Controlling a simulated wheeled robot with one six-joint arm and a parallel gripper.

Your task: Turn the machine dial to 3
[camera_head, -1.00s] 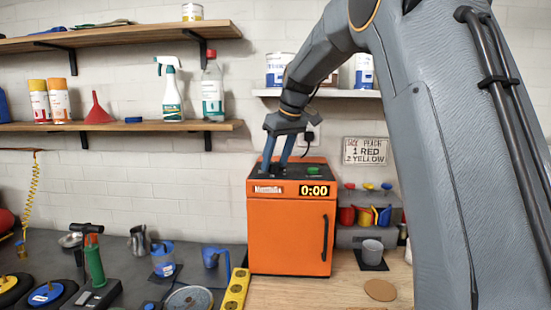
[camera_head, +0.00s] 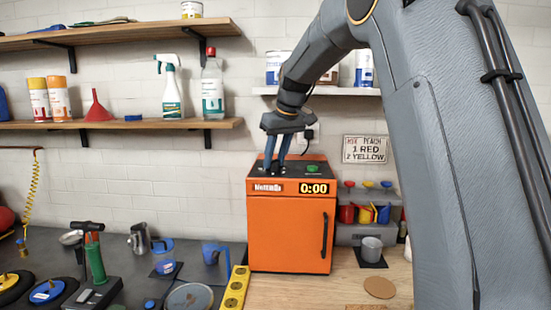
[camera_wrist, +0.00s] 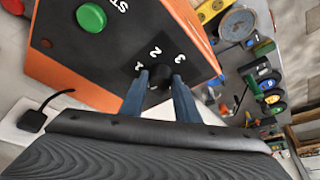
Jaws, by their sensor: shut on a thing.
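The orange machine (camera_head: 288,235) stands on the bench with a dark top panel and a display reading 0:00. In the wrist view, its black dial (camera_wrist: 160,80) sits on the top panel among white marks 1, 2 and 3. My gripper (camera_head: 276,168) reaches down onto the top panel from above. In the wrist view its two blue fingers (camera_wrist: 158,88) are on either side of the dial, shut on it. The fingers partly cover the dial, and I cannot tell which number its pointer faces. A green button (camera_wrist: 91,17) labelled with partly visible letters is on the same panel.
A black plug and cable (camera_head: 307,136) are at the wall behind the machine. A grey cup (camera_head: 371,250) stands to its right, below colored scoops (camera_head: 365,214). A yellow power strip (camera_head: 236,288) lies at left. A shelf (camera_head: 262,92) is above.

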